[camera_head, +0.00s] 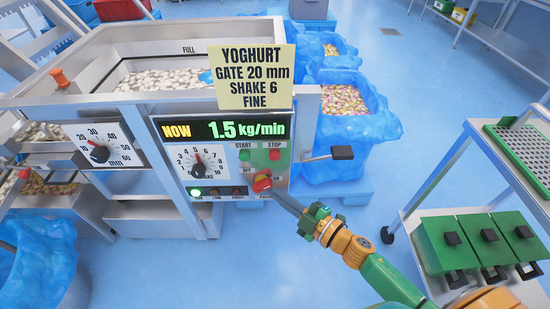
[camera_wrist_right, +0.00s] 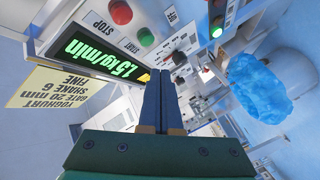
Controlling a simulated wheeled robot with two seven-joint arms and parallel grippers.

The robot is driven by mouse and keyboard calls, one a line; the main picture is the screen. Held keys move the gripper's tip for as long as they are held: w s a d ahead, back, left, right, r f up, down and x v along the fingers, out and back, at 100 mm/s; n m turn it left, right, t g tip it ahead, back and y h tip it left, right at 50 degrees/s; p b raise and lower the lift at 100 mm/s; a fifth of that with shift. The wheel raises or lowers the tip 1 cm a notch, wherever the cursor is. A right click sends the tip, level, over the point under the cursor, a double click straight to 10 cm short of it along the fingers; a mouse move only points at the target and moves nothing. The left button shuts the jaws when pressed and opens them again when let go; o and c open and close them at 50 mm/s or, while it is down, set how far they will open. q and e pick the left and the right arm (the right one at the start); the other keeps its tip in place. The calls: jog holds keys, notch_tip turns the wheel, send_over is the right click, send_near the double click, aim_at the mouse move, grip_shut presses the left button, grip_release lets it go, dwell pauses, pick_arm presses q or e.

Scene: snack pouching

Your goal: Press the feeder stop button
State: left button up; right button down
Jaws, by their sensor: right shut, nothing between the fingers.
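The red stop button (camera_head: 275,155) sits under the label STOP on the feeder's control panel, right of the green start button (camera_head: 244,156). In the right wrist view, which is turned over, the stop button (camera_wrist_right: 121,12) is at the top and the start button (camera_wrist_right: 147,38) is below it. My right gripper (camera_head: 274,191) is shut and empty, its fingers pointing at the panel from the lower right, below the stop button. In the right wrist view its fingertips (camera_wrist_right: 162,73) show apart from the stop button. My left gripper is out of view.
A red knob (camera_head: 262,183) sits low on the panel, near my right fingertips. The display (camera_head: 228,130) reads 1.5 kg/min, above a shake dial (camera_head: 198,166). A black-ended lever (camera_head: 341,153) juts out at right. A cart with green boxes (camera_head: 445,245) stands at right.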

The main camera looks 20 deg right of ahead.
aim_at(270, 159)
jog(key=w+d+b, duration=0.2)
jog(key=w+b, duration=0.1)
jog(key=w, duration=0.5)
jog(key=shift+w+d, duration=0.2)
jog(key=shift+w, duration=0.05)
jog(key=shift+w, duration=0.1)
dwell(1.8)
jog(key=shift+w+d, duration=0.1)
jog(key=shift+w, duration=0.2)
jog(key=shift+w+d+b, duration=0.15)
jog(key=shift+w+b, duration=0.2)
jog(key=shift+w, duration=0.1)
dwell(0.6)
jog(key=shift+s, duration=0.15)
jog(key=shift+s+a+p, duration=0.25)
jog(key=shift+s+p, duration=0.3)
jog(key=shift+s, duration=0.2)
